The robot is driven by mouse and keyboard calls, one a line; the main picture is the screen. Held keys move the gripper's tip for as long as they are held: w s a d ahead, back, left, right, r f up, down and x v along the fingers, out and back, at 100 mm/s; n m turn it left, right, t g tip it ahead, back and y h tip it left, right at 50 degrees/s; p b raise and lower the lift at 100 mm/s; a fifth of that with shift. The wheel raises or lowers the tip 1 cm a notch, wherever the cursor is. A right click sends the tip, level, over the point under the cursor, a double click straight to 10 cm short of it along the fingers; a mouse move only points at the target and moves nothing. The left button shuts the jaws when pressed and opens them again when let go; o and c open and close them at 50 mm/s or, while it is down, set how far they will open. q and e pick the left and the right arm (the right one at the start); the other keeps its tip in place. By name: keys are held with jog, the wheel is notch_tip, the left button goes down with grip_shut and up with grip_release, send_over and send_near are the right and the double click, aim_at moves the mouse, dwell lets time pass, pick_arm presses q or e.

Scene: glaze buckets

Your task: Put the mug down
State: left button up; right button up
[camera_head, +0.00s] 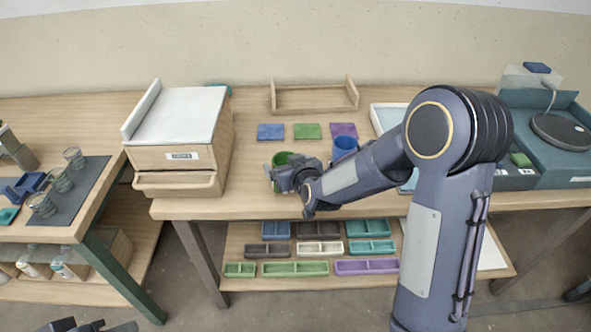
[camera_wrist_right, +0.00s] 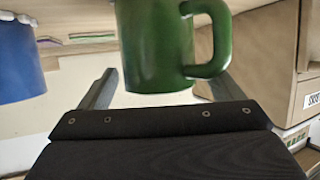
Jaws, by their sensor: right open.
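The green mug (camera_head: 283,158) is at the front middle of the table, partly hidden behind my right gripper (camera_head: 284,171). In the right wrist view the mug (camera_wrist_right: 158,45) stands between the two spread fingers (camera_wrist_right: 163,80), with its handle to the right. The gripper is open and gaps show beside the mug. The mug's far end is cut off at the top of that view, so I cannot tell its contact with the table. A dark part at the bottom left of the head view (camera_head: 85,326) may be my left gripper; its jaws cannot be made out.
A blue mug (camera_head: 345,146) stands close on the right. Blue (camera_head: 271,132), green (camera_head: 307,131) and purple (camera_head: 343,130) mats lie behind. A drawer box (camera_head: 180,158) stands left, an open wooden tray (camera_head: 315,108) at the back. Several divided trays fill the shelf below.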

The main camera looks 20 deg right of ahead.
jog(key=s+d+r+m+g, duration=0.1)
jog(key=s+r+g, duration=0.1)
jog(key=s, duration=0.9)
jog(key=s+d+r+m+g+y, duration=0.1)
jog(key=s+r+g, duration=0.1)
jog(key=s, duration=1)
jog(key=s+d+r+g+y, duration=0.1)
jog(key=s+r+g, duration=0.1)
jog(key=s, duration=1)
jog(key=shift+d+r+m+g, duration=0.2)
jog(key=shift+r+m+g, duration=0.2)
jog(key=shift+g, duration=0.5)
